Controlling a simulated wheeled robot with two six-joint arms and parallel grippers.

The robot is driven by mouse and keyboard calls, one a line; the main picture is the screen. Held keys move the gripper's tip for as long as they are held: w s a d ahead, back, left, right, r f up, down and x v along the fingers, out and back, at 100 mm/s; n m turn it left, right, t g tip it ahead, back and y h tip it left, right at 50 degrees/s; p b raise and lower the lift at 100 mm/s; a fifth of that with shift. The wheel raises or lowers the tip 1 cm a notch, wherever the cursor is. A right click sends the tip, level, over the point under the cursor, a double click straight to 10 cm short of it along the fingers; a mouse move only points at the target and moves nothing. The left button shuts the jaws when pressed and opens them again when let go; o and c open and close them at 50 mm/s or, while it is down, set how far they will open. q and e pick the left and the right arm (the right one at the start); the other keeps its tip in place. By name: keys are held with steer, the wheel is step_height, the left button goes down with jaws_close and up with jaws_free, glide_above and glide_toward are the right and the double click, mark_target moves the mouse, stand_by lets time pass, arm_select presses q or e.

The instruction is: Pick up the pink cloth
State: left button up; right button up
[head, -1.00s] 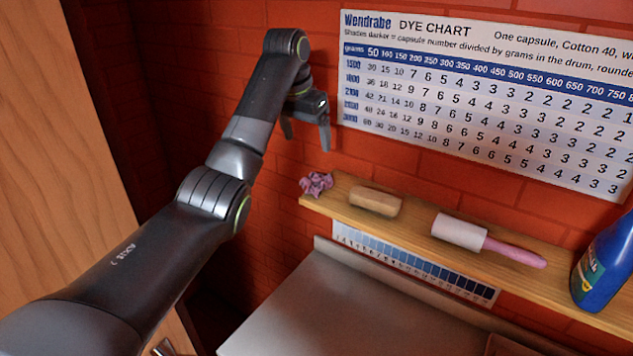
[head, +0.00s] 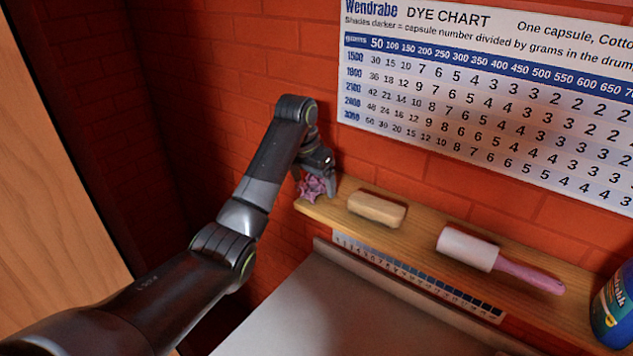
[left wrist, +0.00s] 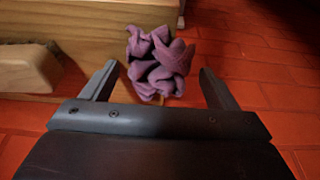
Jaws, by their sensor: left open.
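The pink cloth (head: 311,187) is a crumpled mauve-pink bundle at the left end of the wooden shelf (head: 420,218). It also shows in the left wrist view (left wrist: 159,64), close in front of the jaws. My left gripper (head: 315,188) is at the cloth, its fingers pointing down in the head view. In the left wrist view the left gripper (left wrist: 160,82) is open, with one finger on each side of the cloth and gaps between. My right gripper does not show.
A beige block (head: 377,209) lies on the shelf just right of the cloth and also shows in the left wrist view (left wrist: 27,68). A lint roller (head: 470,249) and blue bottle (head: 615,305) are farther right. The dye chart (head: 480,95) hangs on the brick wall behind.

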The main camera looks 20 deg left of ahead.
arm_select(q)
steer(key=shift+w+f, duration=0.1)
steer(key=shift+s+d, duration=0.1)
steer(key=shift+s, duration=0.15)
steer(key=shift+s+r, duration=0.25)
steer(key=shift+s, duration=0.1)
steer(key=c, duration=0.5)
steer(key=shift+c, duration=1.2)
steer(key=c, duration=0.3)
steer(key=shift+c, duration=0.2)
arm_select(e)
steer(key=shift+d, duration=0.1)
